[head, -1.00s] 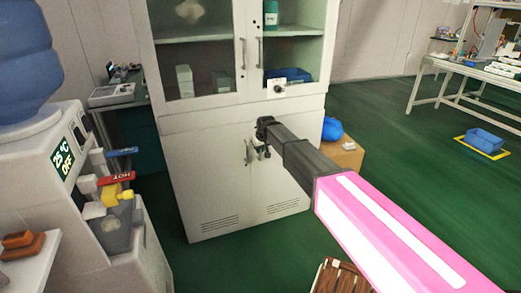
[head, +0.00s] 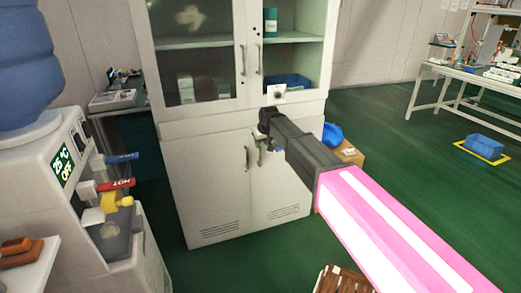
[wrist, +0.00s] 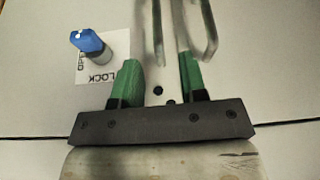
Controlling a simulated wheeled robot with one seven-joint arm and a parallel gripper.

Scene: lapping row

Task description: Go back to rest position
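My gripper (wrist: 158,70) is open in the wrist view, with two green fingers apart and nothing seen held between them. In the head view its dark end (head: 266,120) is in front of the white cabinet (head: 206,185), just below the lock plate (head: 273,95). The wrist view shows a blue knob (wrist: 88,41) on a plate marked LOCK, left of the fingers. Metal door handles (wrist: 208,32) appear beyond the fingertips; whether the right finger touches one cannot be told. My pink arm hides part of the floor.
A water dispenser (head: 62,190) stands at the left. A cardboard box (head: 351,156) with a blue item (head: 332,134) sits right of the cabinet. A blue bin (head: 485,147) is on the floor by a workbench (head: 440,80).

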